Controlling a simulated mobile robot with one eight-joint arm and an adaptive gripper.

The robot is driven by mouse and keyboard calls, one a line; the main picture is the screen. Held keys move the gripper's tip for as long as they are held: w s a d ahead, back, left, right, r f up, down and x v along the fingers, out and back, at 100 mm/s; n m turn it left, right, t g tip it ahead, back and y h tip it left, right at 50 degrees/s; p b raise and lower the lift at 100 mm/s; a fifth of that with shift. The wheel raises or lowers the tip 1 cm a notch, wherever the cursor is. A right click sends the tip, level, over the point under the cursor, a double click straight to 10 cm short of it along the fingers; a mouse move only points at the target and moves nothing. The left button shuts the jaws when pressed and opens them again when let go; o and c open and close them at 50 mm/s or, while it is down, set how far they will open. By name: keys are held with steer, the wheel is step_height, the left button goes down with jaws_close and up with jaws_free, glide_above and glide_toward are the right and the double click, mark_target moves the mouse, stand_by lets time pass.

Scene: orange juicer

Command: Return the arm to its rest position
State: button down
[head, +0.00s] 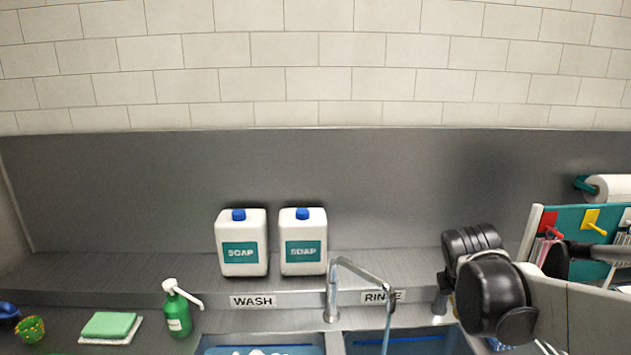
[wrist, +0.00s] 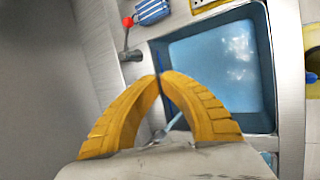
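My gripper (wrist: 160,76) shows in the wrist view as two curved yellow fingers with their tips together. No object shows between the tips. It is over the sink area, beside a basin of blue water (wrist: 222,70). In the head view, my arm's black and white links reach in from the right, near the RINSE label (head: 383,297). My fingers cannot be made out in that view.
A chrome faucet (head: 357,268) rises between two basins, close left of my arm. Two white soap jugs (head: 242,258) stand on the ledge. A green pump bottle (head: 178,314) and green sponge (head: 108,325) are left. A teal rack (head: 577,230) stands right. The wall above is clear.

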steer(key=s+a+f+m+t+y+b, duration=0.1)
steer(key=s+a+f+m, duration=0.1)
steer(key=s+a+m, duration=0.4)
steer(key=s+a+f+m+t+y+b, duration=0.1)
steer(key=s+a+f+m+y+b, duration=0.1)
steer(key=s+a+m, duration=0.4)
steer(key=s+m, duration=0.4)
steer(key=s, duration=0.1)
steer(key=shift+s+m+y, duration=0.15)
steer(key=shift+m+y, duration=0.15)
steer(key=shift+m, duration=0.1)
